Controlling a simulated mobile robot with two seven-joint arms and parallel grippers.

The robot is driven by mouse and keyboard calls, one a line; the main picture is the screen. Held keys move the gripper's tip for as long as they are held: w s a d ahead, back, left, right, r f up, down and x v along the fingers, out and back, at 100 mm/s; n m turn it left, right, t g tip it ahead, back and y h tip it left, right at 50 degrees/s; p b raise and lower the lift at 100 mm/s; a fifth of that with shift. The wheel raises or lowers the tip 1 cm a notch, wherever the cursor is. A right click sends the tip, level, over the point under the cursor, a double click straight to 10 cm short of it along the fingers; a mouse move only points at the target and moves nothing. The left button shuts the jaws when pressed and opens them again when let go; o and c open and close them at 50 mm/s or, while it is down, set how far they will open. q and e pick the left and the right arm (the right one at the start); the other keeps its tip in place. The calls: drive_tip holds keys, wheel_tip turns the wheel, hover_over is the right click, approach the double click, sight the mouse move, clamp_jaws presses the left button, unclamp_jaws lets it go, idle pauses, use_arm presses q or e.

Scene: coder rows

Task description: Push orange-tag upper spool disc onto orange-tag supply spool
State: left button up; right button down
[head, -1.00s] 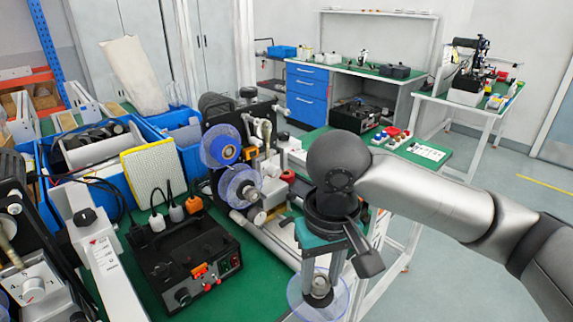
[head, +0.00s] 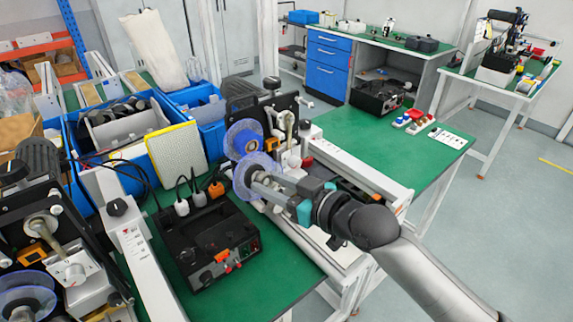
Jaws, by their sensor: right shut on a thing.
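My right gripper (head: 258,178) reaches in from the lower right and is shut on a clear, blue-edged upper spool disc (head: 243,190). The disc is held upright at the front of the coder. It overlaps the place of the coder's lower spool, which is mostly hidden behind the disc and gripper. I cannot tell whether disc and spool touch. Just above is another clear disc with a blue hub (head: 246,143) on the same coder (head: 284,108). An orange part shows on the coder beside it. My left gripper is not in view.
A black control box (head: 205,240) with orange and white plugs stands left of my gripper on the green bench (head: 285,268). A yellow-framed filter (head: 175,151) and blue bins (head: 205,112) stand behind it. Another coder (head: 50,245) is at the left. The green bench top at right is mostly clear.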

sight(266, 158)
drive_tip(key=shift+w+d+r+m+t+p, duration=0.2)
drive_tip(key=shift+d+r+m+t+p, duration=0.1)
drive_tip(key=shift+d+t, duration=0.2)
drive_tip(key=shift+w+d+r+m+t+p, duration=0.15)
drive_tip(key=shift+w+d+r+m+t, duration=0.15)
drive_tip(key=shift+t, duration=0.9)
drive_tip(key=shift+w+a+r+b, duration=0.1)
drive_tip(key=shift+w+a+b, duration=0.15)
drive_tip(key=shift+w, duration=0.4)
drive_tip(key=shift+w+a+b, duration=0.2)
drive_tip(key=shift+w+a, duration=0.1)
drive_tip(key=shift+w, duration=0.35)
drive_tip(key=shift+w+a+r+b, duration=0.1)
drive_tip(key=shift+w+a+b, duration=0.15)
drive_tip(key=shift+w, duration=0.5)
drive_tip(key=shift+p, duration=0.3)
drive_tip(key=shift+w+a, duration=0.4)
drive_tip(key=shift+w, duration=0.05)
drive_tip(key=shift+c, duration=1.9)
unclamp_jaws()
